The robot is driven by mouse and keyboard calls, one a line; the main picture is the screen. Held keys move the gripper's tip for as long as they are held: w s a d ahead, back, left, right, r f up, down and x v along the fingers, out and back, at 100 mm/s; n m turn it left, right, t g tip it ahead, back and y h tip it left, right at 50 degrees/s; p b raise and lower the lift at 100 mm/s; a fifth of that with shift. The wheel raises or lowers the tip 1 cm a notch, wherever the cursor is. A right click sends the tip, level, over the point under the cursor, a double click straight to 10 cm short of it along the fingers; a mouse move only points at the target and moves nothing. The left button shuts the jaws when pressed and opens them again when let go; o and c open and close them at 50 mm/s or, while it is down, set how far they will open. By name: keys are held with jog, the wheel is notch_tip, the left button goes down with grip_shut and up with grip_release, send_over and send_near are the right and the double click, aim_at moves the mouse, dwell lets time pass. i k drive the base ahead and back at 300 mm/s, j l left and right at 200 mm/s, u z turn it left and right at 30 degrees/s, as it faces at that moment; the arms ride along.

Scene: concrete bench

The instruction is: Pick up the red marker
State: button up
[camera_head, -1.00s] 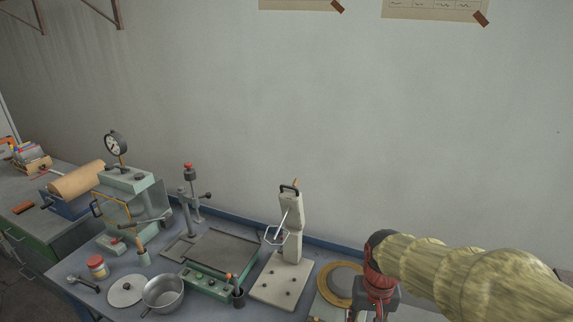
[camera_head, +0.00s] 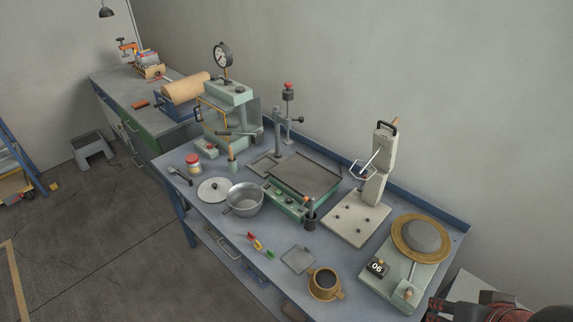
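Several small coloured pieces lie close together near the front edge of the blue bench (camera_head: 205,216). The red one (camera_head: 250,237) is at the left end, beside a yellow piece and a green piece. They look like markers, but they are too small to tell for certain. A red and dark part of my arm shows in the lower right corner, well to the right of them. My gripper's fingers are not visible, so its opening and contents are hidden.
A silver pot (camera_head: 243,200) stands behind the coloured pieces. A grey square plate (camera_head: 298,259) and a brownish cup (camera_head: 324,284) are to their right. A dark holder (camera_head: 311,219), a hot plate (camera_head: 303,176) and a scale (camera_head: 402,284) stand nearby. The bench just around the pieces is clear.

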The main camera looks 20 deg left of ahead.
aim_at(249, 236)
jog(key=u, duration=1.45)
jog(key=k, duration=0.55)
jog(key=k+z, duration=0.1)
jog(key=z, duration=1.6)
jog(key=i+j+z, duration=0.1)
jog(key=j+z, duration=0.15)
jog(key=j, duration=1)
jog(key=j+z, duration=0.25)
jog(key=j, duration=2.4)
